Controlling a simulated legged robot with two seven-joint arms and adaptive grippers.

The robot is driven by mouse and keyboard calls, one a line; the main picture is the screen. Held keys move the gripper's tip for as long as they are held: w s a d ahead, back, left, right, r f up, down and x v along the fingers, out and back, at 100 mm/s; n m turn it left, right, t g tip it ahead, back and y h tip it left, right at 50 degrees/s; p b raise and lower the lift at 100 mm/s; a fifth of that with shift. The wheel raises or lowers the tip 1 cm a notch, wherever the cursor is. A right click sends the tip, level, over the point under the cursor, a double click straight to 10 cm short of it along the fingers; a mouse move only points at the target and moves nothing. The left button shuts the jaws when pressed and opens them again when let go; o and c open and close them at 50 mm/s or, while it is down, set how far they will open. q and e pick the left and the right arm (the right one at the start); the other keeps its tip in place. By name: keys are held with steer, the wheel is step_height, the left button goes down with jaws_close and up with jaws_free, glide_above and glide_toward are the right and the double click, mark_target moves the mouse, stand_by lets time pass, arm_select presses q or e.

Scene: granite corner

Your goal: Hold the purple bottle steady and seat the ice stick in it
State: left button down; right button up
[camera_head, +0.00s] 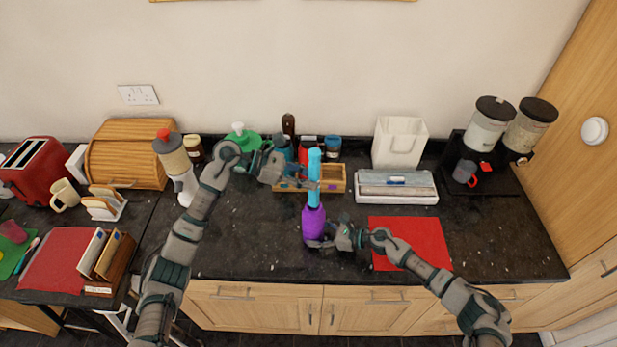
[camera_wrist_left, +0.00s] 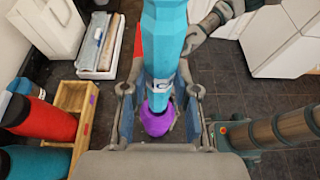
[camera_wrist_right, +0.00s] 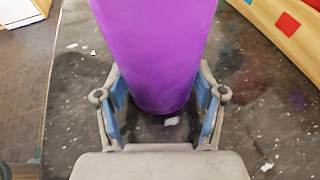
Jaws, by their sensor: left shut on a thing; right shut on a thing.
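The purple bottle (camera_head: 314,224) stands upright on the dark counter. My right gripper (camera_head: 318,243) is shut around its lower part; the right wrist view shows the bottle (camera_wrist_right: 155,50) between both fingers. The light blue ice stick (camera_head: 314,165) is upright directly above the bottle, in line with it. My left gripper (camera_head: 310,184) is shut on the stick. In the left wrist view the stick (camera_wrist_left: 165,40) narrows downward and its lower end meets or overlaps the bottle's top (camera_wrist_left: 157,122). I cannot tell whether the tip is inside the neck.
A wooden tray (camera_head: 333,187) stands just behind the bottle, with several jars and bottles behind it. A white box (camera_head: 398,198) is to the right. A red mat (camera_head: 408,240) lies right of the bottle, under my right arm. The counter left of the bottle is clear.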

arm_select(q)
step_height(320, 180, down, 10)
stand_by(3.8)
steer(key=c, duration=0.8)
jaws_free()
steer(key=shift+f, duration=0.1)
steer(key=v, duration=1.2)
arm_select(e)
steer(key=o, duration=0.9)
steer(key=shift+o, duration=0.2)
